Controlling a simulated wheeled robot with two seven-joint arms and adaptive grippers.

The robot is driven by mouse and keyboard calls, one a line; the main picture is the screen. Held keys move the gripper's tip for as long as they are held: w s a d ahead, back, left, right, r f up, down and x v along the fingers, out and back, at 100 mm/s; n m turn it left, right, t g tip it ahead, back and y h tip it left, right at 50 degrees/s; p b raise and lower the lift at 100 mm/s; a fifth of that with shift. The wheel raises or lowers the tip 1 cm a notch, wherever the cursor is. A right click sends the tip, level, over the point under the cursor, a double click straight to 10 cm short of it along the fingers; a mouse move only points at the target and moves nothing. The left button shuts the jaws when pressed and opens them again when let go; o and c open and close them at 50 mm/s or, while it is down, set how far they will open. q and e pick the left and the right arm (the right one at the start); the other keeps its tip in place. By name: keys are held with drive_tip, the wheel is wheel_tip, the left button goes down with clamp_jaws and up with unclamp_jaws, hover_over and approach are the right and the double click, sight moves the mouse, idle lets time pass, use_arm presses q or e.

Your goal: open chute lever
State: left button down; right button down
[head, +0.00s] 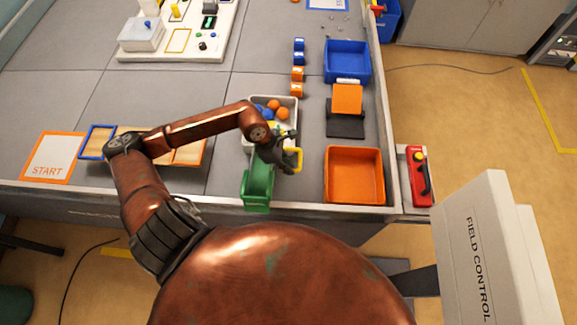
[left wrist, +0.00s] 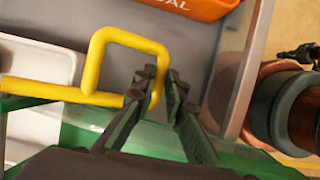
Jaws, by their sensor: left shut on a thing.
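The chute lever is a bent yellow bar (head: 298,157) at the right side of the green chute (head: 258,190). In the left wrist view the yellow lever (left wrist: 98,62) forms a square loop with a long straight arm running left. My left gripper (head: 283,150) is over the chute. In its wrist view the dark fingers of the left gripper (left wrist: 160,82) are closed on the right side of the loop. The green chute (left wrist: 85,140) lies below the fingers, partly hidden by the gripper.
A pale tray with blue and orange balls (head: 292,103) stands behind the chute. An orange bin (head: 355,176) is close on the right, with a blue bin (head: 347,62) farther back. A red box with a black handle (head: 417,176) sits outside the table's right edge.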

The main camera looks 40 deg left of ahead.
use_arm(q)
drive_tip(key=shift+w+a+f+b, duration=0.1)
drive_tip(key=shift+f+b, duration=0.45)
drive_tip(key=shift+f, duration=0.15)
drive_tip(key=c, duration=2)
unclamp_jaws()
drive_tip(key=shift+r, duration=0.1)
drive_tip(key=shift+o, duration=0.2)
drive_tip(key=v, duration=1.2)
